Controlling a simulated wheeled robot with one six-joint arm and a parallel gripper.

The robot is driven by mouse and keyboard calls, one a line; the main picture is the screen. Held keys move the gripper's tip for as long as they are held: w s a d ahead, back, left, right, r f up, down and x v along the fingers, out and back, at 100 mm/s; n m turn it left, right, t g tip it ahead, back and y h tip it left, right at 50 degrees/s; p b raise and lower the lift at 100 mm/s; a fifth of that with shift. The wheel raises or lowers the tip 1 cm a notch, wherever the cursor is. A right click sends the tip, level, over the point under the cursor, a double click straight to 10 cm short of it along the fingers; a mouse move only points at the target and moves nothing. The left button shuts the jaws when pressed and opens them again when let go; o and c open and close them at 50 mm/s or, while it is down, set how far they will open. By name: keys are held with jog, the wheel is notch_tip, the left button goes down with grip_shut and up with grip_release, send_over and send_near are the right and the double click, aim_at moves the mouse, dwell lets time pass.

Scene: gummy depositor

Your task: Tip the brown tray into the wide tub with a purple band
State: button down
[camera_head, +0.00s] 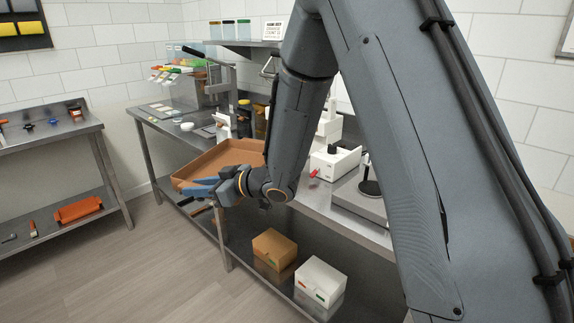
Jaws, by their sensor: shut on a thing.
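The brown tray (228,155) is in the head view, left of centre, in front of the steel bench. It looks shallow and open-topped, roughly level, and its visible inside looks bare. My gripper (193,187) has blue fingers at the tray's near edge and is shut on that edge. My arm hides the tray's right end. I cannot make out a wide tub with a purple band in this view.
The steel bench (155,118) carries a lever press, bins of coloured pieces and white devices (335,162). An orange-brown box (273,248) and a white box (320,281) sit on its lower shelf. Another bench (45,138) stands left. The floor (150,265) between is clear.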

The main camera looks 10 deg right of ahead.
jog(key=shift+a+f, duration=0.15)
jog(key=shift+f, duration=0.2)
jog(key=shift+r, duration=0.2)
notch_tip(320, 180, up, 4)
jog(key=p, duration=0.3)
dwell(0.6)
